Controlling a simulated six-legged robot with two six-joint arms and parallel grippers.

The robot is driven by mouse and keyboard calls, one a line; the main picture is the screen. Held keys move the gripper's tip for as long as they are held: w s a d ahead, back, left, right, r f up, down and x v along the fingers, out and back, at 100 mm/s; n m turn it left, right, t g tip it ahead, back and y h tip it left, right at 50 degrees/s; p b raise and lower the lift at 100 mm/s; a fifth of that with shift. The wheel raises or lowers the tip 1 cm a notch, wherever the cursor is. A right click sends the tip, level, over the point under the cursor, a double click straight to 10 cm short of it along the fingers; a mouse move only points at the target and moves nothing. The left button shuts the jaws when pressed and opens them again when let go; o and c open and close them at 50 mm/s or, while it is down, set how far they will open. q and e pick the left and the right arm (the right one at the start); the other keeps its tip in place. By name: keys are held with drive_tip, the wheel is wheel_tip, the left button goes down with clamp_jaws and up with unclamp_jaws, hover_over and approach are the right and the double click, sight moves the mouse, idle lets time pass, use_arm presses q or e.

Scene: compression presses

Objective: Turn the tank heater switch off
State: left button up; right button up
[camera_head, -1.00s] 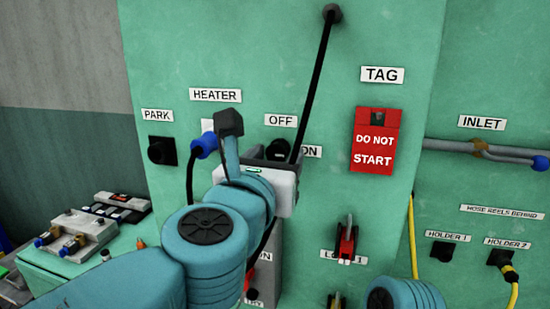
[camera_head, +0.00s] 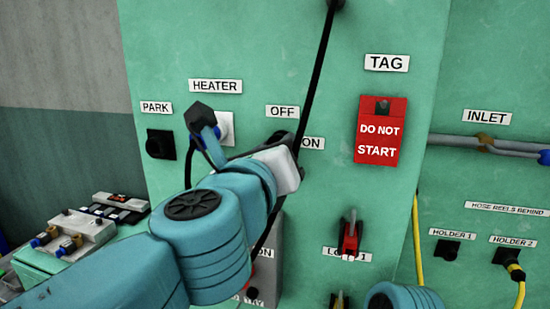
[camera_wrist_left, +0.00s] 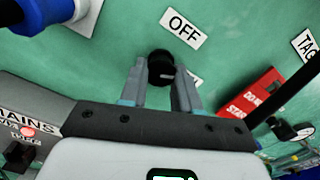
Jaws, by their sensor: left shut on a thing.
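The heater switch is a round black knob (camera_wrist_left: 160,66) on the green panel, beside the OFF label (camera_wrist_left: 184,28). In the head view the OFF label (camera_head: 282,111) and ON label (camera_head: 312,143) show, but the gripper and wrist mostly hide the knob. My left gripper (camera_wrist_left: 160,88) has its two grey fingers closed on either side of the knob. A small pale mark shows on the knob face in the left wrist view. Of my right arm only a teal link shows at the bottom of the head view; its gripper is out of view.
A black cable hangs across the panel just right of my left gripper. A blue plug (camera_head: 209,134) sits at the white HEATER socket (camera_head: 226,128). A red DO NOT START tag (camera_head: 380,133) and a red lever (camera_head: 350,238) are farther right.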

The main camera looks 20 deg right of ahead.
use_arm(q)
drive_tip(key=shift+d+n+b, duration=0.2)
drive_tip(key=shift+n+b, duration=2.55)
drive_tip(key=shift+n, duration=3.85)
drive_tip(key=shift+r, duration=0.1)
drive_tip(key=o, duration=0.8)
drive_tip(key=shift+o, duration=1.3)
drive_tip(key=shift+d, duration=0.15)
drive_tip(key=b+v, duration=0.5)
drive_tip(key=v, duration=1.1)
drive_tip(key=shift+a, duration=0.2)
